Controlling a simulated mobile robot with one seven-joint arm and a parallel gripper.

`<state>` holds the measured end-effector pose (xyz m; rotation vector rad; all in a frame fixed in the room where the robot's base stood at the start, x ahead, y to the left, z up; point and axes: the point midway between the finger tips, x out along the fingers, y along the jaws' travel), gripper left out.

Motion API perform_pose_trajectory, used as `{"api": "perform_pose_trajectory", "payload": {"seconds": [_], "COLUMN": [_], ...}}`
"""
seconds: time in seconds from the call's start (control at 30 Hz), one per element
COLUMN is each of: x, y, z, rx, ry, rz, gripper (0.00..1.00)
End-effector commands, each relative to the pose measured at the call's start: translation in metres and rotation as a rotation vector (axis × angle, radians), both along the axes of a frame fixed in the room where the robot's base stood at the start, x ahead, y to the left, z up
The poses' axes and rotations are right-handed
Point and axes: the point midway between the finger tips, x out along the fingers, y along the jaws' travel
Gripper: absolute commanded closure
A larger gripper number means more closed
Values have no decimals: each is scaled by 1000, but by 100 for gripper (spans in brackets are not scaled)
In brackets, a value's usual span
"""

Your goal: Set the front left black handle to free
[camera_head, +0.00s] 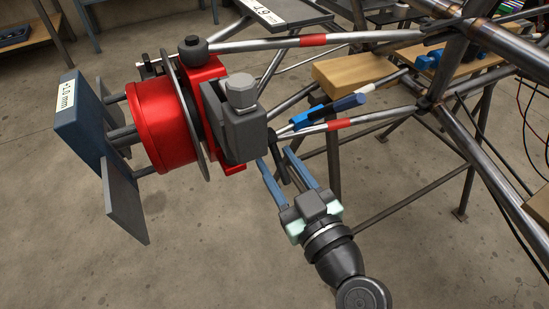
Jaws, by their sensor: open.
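A black handle (278,157) hangs down at a slant below the grey block (237,122) beside the red hub (160,122). My gripper (276,158) comes up from the lower right with its two blue-grey fingers apart. The handle shows between the fingertips. I cannot tell from this one view whether either finger touches it. The handle's upper end meets the tube joint close to the grey block, and its exact mounting is hard to see.
Red-banded steel tubes (365,122) run right to the chassis frame. A blue-and-black tool (342,104) lies close above my gripper. Wooden blocks (350,72) are behind. The floor at lower left is clear.

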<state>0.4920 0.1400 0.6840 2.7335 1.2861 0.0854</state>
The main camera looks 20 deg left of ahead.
Motion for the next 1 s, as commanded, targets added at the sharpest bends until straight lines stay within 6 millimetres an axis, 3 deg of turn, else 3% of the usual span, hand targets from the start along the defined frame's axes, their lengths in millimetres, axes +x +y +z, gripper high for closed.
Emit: {"api": "perform_pose_trajectory", "payload": {"seconds": [0.2, 0.47, 0.57, 0.73, 1.0], "x": [11, 12, 12, 12, 12], "y": [14, 15, 15, 14, 14], "z": [0, 0, 0, 0, 0], "rx": [0, -1, -1, -1, -1], "ry": [0, 1, 1, 1, 1], "rz": [1, 0, 0, 0, 0], "gripper": [54, 54, 67, 97, 100]}}
